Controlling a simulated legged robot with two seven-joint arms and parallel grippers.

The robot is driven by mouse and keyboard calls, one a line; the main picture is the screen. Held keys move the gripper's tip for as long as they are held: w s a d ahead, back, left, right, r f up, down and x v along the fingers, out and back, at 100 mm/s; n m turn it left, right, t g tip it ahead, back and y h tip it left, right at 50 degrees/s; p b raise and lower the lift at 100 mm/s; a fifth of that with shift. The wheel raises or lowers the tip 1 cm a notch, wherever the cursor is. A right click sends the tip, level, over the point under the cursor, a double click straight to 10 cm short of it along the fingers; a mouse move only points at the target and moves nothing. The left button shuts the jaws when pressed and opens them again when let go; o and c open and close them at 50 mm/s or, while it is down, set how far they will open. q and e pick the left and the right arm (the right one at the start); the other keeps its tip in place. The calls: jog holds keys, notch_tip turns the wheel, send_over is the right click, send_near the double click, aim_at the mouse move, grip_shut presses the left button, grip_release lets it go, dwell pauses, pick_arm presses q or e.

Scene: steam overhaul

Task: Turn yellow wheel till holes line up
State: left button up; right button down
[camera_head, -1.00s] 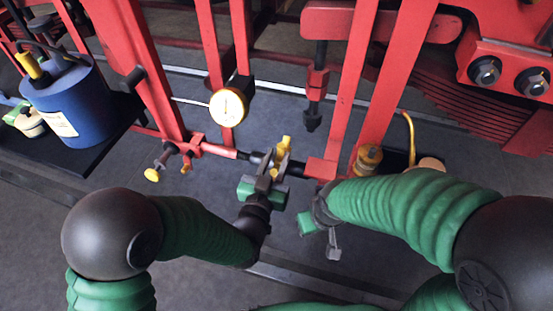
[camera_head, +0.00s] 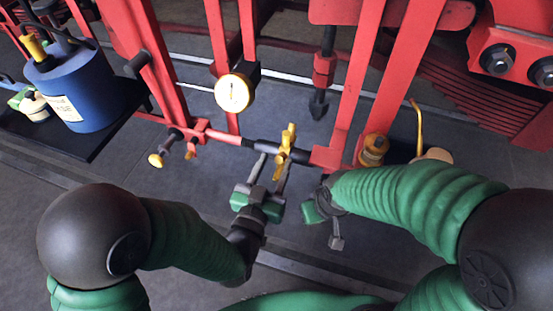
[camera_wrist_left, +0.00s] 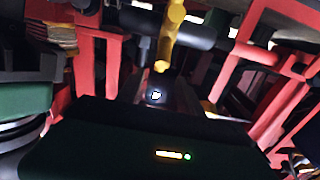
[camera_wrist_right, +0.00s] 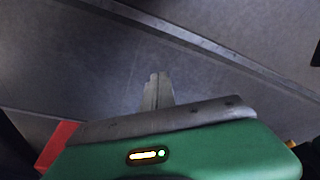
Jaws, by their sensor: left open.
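The yellow wheel (camera_head: 284,152) is a bar-like yellow handle on a dark horizontal shaft (camera_head: 262,144) between red posts, in the middle of the head view. It stands nearly upright, tilted a little. In the left wrist view the yellow wheel (camera_wrist_left: 171,32) is at top centre. My left gripper (camera_head: 272,168) is open just below and in front of the wheel, its fingers pointing towards the shaft; I cannot tell whether they touch it. My right gripper (camera_head: 336,240) hangs to the right, away from the wheel; its fingers (camera_wrist_right: 157,88) are together and empty. I cannot make out the holes.
A dial gauge (camera_head: 234,93) hangs above and left of the wheel. A small yellow knob (camera_head: 156,160) sits to the left. A blue canister (camera_head: 72,92) stands on a black shelf (camera_head: 100,146). A brass oil cup (camera_head: 373,150) is to the right. The grey floor below is open.

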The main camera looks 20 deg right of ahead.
aim_at(275, 182)
pick_arm(q)
jog(key=f+b, duration=0.1)
jog(key=f, duration=0.2)
jog(key=s+f+b, duration=0.1)
jog(key=f+b, duration=0.1)
jog(key=s+a+f+b, duration=0.1)
jog(key=f+b, duration=0.1)
jog(key=f, duration=0.1)
jog(key=shift+a+f, duration=0.1)
jog(key=shift+f, duration=0.25)
jog(key=x, duration=0.5)
jog(key=shift+w, duration=0.3)
jog(key=shift+d, duration=0.2)
grip_shut()
jog(key=shift+r, duration=0.15)
